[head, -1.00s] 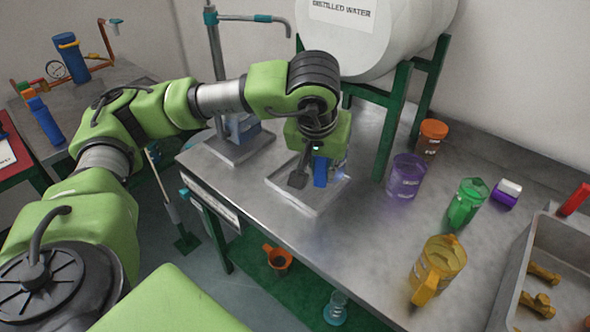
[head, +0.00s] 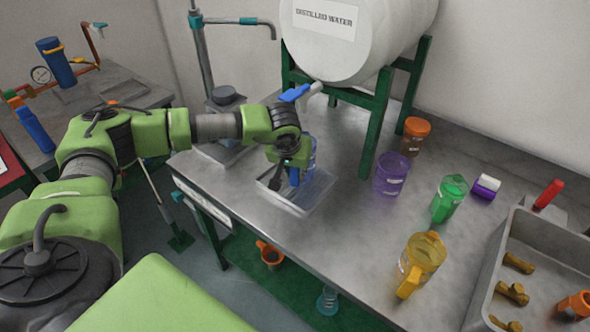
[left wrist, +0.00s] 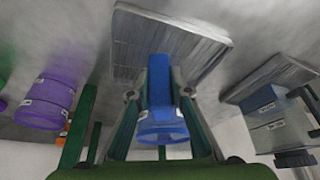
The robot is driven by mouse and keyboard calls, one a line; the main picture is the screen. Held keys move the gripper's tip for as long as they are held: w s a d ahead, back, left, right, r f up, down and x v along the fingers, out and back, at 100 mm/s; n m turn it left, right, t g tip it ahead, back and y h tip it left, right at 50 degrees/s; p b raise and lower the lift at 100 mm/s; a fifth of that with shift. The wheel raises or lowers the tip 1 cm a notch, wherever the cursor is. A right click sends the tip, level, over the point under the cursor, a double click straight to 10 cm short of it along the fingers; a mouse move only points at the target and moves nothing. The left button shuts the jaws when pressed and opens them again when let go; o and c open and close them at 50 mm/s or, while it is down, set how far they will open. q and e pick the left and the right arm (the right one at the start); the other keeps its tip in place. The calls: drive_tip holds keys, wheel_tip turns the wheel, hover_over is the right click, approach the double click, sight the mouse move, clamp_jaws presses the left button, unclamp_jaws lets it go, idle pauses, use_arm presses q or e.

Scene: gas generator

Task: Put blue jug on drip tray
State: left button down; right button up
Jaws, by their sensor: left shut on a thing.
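The blue jug (head: 309,148) is clear blue and stands roughly upright over the drip tray (head: 300,207), a shallow grey tray on the bench. My left gripper (head: 293,172) is shut on the jug's solid blue handle. The left wrist view shows the handle (left wrist: 160,86) between both fingers (left wrist: 160,98), with the jug's round rim (left wrist: 163,136) below it in the picture. The ribbed tray (left wrist: 150,42) is behind the jug there. I cannot tell whether the jug's base touches the tray. My arm hides part of the jug. My right gripper is not in view.
A white distilled water tank (head: 350,45) with a blue-handled tap (head: 295,93) is close above the jug. Its green stand (head: 374,130) is just right. Purple (head: 391,175), green (head: 449,198) and yellow (head: 421,262) jugs stand farther right.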

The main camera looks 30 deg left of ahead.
use_arm(q)
drive_tip(key=shift+f, duration=0.15)
drive_tip(key=shift+f, duration=0.1)
drive_tip(key=c, duration=2.3)
unclamp_jaws()
drive_tip(key=shift+f, duration=0.1)
drive_tip(key=o, duration=0.5)
drive_tip(key=shift+c, duration=0.2)
